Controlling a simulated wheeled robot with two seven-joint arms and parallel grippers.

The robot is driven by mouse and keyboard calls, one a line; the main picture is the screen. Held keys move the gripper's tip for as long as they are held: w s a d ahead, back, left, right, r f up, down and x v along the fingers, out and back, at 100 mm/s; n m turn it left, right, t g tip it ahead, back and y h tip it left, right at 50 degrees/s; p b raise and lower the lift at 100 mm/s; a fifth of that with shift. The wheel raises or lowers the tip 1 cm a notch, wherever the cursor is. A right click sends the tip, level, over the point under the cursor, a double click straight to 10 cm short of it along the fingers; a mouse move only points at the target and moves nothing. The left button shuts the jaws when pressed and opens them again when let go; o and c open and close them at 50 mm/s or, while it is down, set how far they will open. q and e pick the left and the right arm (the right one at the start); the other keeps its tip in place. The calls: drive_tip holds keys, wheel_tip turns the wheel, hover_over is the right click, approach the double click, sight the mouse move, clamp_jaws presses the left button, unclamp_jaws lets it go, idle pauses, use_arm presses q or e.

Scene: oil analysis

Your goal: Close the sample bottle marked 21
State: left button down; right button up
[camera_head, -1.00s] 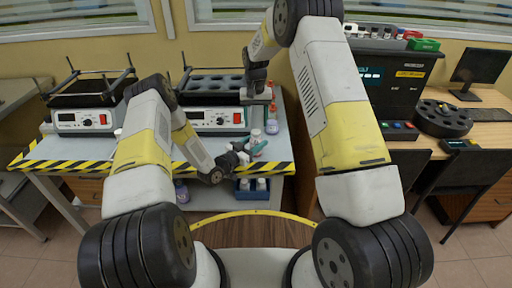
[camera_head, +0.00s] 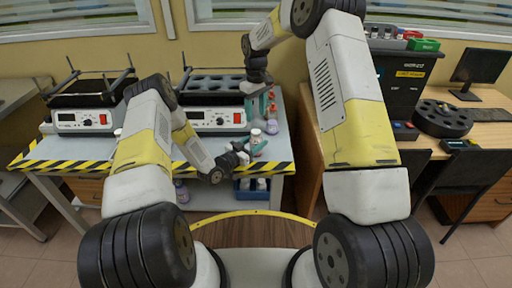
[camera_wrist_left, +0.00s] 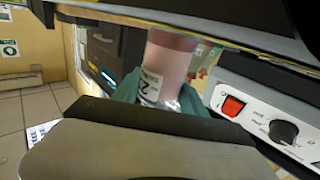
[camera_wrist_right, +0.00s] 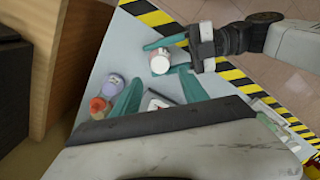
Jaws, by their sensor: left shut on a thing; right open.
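My left gripper (camera_head: 256,149) is shut on a small bottle (camera_head: 256,136) at the table's front edge. In the left wrist view, this bottle (camera_wrist_left: 167,62) has a pinkish end and a white label with a 2; the full number is not clear. From above, in the right wrist view, its round top (camera_wrist_right: 160,62) looks whitish; I cannot tell whether a cap is on. My right gripper (camera_head: 264,104) is open above the table, behind the held bottle. Its teal fingers (camera_wrist_right: 158,93) are apart in the right wrist view, with the held bottle beyond them.
A purple-topped bottle (camera_wrist_right: 113,85) and a red-topped one (camera_wrist_right: 98,106) stand near my right gripper's left finger. Two machines with racks (camera_head: 217,119) fill the back of the table. A blue crate of bottles (camera_head: 251,196) sits below. Striped tape (camera_head: 80,164) marks the front edge.

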sight(256, 131)
drive_tip(key=shift+f, duration=4.05)
clamp_jaws()
drive_tip(key=shift+o, duration=0.9)
unclamp_jaws()
wheel_tip(256, 131, up, 12)
